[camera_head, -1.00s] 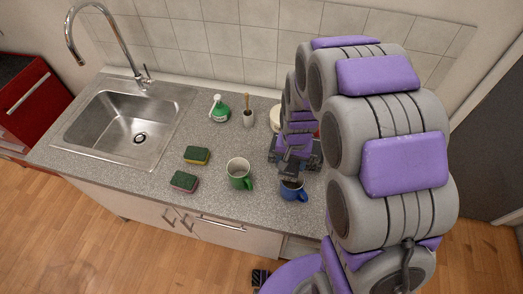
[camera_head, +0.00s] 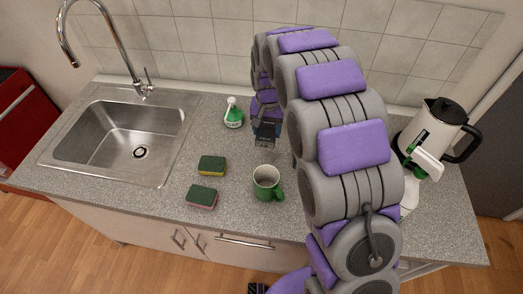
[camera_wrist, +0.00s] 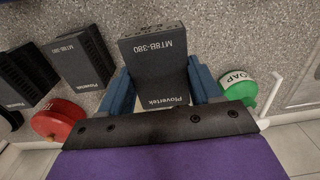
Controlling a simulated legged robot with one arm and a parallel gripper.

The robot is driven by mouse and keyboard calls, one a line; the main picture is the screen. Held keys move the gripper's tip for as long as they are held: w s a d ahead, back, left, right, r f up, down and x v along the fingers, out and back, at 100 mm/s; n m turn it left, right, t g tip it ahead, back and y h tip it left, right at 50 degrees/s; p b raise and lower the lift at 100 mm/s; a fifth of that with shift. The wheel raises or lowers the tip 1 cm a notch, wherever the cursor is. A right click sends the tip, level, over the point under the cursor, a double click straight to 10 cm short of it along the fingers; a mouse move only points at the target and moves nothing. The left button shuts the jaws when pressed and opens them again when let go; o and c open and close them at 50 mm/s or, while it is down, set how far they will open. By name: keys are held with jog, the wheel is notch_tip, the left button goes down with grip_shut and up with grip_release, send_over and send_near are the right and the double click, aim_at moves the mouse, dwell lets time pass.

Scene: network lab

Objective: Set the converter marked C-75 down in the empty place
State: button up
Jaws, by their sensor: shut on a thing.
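My gripper (camera_head: 266,132) is over the counter's back part, right of the green soap bottle. In the wrist view its blue fingers (camera_wrist: 162,90) are shut on a dark grey box (camera_wrist: 158,60). The box's print reads MT8B-380 and Plovertek. Two more dark Plovertek boxes show at the left of the wrist view, one nearer the middle (camera_wrist: 80,58) and one at the far left (camera_wrist: 28,78). They are apart from the held box. I cannot make out an empty place; my arm hides part of the counter.
The soap bottle (camera_head: 233,114) also shows right of my gripper in the wrist view (camera_wrist: 241,90). A red-topped thing (camera_wrist: 58,120) is at its left. A green mug (camera_head: 266,184), two sponges (camera_head: 212,166) and a kettle (camera_head: 432,130) stand around. The sink (camera_head: 128,140) is left.

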send_over(264, 153)
jog(key=f, duration=0.4)
jog(key=shift+a+f+b, duration=0.2)
jog(key=shift+f+b, duration=0.15)
jog(key=shift+b, duration=0.05)
notch_tip(264, 153, down, 4)
jog(key=shift+d+r+b, duration=0.1)
jog(key=shift+r+b, duration=0.05)
jog(key=shift+b, duration=0.35)
jog(key=shift+d+f, duration=0.1)
jog(key=shift+f, duration=0.15)
jog(key=shift+d+r, duration=0.1)
jog(key=shift+d, duration=0.05)
jog(key=o, duration=1.2)
jog(key=shift+a, duration=0.25)
jog(key=shift+o, duration=0.2)
jog(key=shift+d, duration=0.1)
